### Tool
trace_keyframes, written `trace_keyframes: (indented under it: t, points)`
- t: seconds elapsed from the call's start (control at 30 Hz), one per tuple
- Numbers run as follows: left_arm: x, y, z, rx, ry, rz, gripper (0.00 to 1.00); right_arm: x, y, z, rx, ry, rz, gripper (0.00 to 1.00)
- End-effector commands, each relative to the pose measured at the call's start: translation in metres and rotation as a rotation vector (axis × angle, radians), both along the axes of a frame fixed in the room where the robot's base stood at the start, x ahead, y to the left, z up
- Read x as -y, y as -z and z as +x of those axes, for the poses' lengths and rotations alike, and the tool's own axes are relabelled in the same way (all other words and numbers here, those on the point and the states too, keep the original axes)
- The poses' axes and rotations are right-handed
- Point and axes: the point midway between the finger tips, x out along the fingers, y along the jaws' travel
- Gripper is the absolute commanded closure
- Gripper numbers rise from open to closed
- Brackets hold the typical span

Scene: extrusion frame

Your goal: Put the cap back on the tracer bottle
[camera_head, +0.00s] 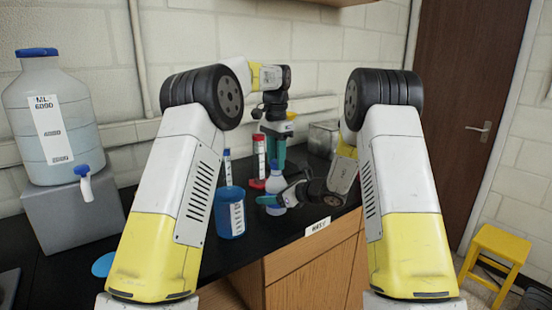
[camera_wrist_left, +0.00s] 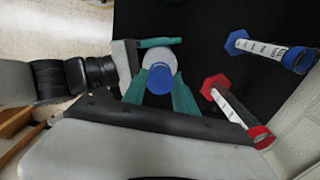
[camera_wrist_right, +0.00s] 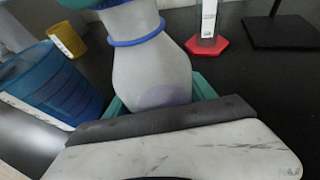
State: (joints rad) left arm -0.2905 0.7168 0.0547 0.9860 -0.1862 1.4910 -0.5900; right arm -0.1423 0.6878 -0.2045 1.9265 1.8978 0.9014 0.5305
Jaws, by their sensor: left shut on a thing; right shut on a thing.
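The pale tracer bottle (camera_head: 278,187) stands upright near the counter's front edge. My right gripper (camera_head: 271,201) is shut around its body; in the right wrist view the bottle (camera_wrist_right: 150,70) shows a blue ring at its neck, and its top is out of frame. My left gripper (camera_head: 274,160) points down from above, directly over the bottle. In the left wrist view its teal fingers (camera_wrist_left: 160,88) are shut on the blue cap (camera_wrist_left: 160,79), with the bottle's white shoulder (camera_wrist_left: 160,58) behind it. Whether the cap touches the bottle's mouth is hidden.
A blue beaker (camera_head: 231,222) stands left of the bottle. A red-based cylinder (camera_head: 258,165) and a blue-topped cylinder (camera_head: 227,168) stand behind. A carboy (camera_head: 60,125) sits on a grey block at left. A black stand base (camera_wrist_right: 282,31) lies beyond the bottle.

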Motion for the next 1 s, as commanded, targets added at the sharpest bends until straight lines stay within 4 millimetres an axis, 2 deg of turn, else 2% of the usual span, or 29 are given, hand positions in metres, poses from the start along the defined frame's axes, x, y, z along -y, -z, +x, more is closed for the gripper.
trace_keyframes:
  t: [0.9, 1.0]
  points:
    - [0.0, 0.011, 0.0, 0.0, 0.001, 0.0, 1.0, 0.0, 0.0, 0.0, 0.0, 0.0, 0.0, 1.0]
    - [0.0, 0.012, 0.0, 0.0, 0.047, -0.001, 1.0, 0.0, 0.0, 0.0, 0.0, 0.0, 0.0, 1.0]
